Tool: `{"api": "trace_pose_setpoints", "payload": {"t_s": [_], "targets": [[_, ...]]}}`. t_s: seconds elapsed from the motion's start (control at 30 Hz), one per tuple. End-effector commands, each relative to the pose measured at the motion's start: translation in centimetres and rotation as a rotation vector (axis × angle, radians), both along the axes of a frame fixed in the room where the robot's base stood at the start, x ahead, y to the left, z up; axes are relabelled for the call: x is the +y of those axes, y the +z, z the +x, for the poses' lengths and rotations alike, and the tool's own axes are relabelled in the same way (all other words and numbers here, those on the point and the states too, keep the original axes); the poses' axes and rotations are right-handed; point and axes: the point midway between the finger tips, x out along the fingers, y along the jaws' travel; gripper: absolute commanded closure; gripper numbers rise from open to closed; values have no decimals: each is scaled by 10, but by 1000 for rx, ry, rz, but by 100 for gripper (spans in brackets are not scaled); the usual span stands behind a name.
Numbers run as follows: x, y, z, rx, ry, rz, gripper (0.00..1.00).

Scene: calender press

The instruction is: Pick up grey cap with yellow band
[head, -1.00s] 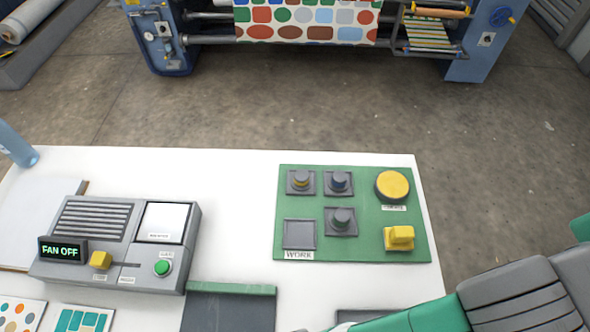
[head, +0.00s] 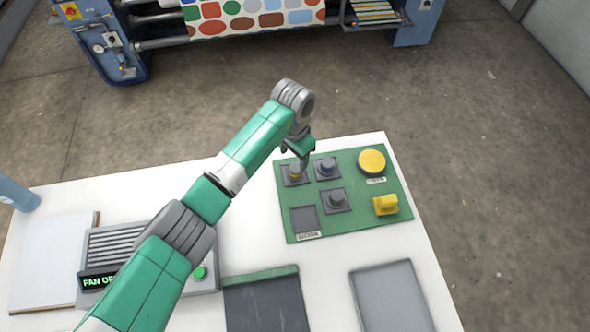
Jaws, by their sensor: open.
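The grey cap with the yellow band (head: 294,177) sits on its dark square base at the upper left of the green board (head: 375,226). My gripper (head: 299,166) is open and points down right at this cap, partly covering its top. I cannot tell whether the fingers are around it or just above it. A grey cap with a blue band (head: 326,168) stands to its right. Another grey cap (head: 337,200) sits below that one; its band is hard to make out.
An empty dark square, the labelled work spot (head: 304,219), lies at the board's lower left. A yellow round button (head: 371,161) and a yellow block knob (head: 386,205) are on its right. A grey tray (head: 392,298) and a dark panel (head: 266,304) lie in front. A fan control box (head: 115,246) stands left.

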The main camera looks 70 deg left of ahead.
Motion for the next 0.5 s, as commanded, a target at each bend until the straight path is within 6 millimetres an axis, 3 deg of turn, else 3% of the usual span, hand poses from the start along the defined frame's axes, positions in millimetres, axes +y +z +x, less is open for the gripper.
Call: {"api": "trace_pose_setpoints", "payload": {"t_s": [0.13, 0.33, 0.5], "targets": [[-1, -10, 1, -1, 0, 1, 41], [-5, -47, 3, 0, -1, 1, 41], [-5, -57, 3, -2, -1, 2, 41]]}}
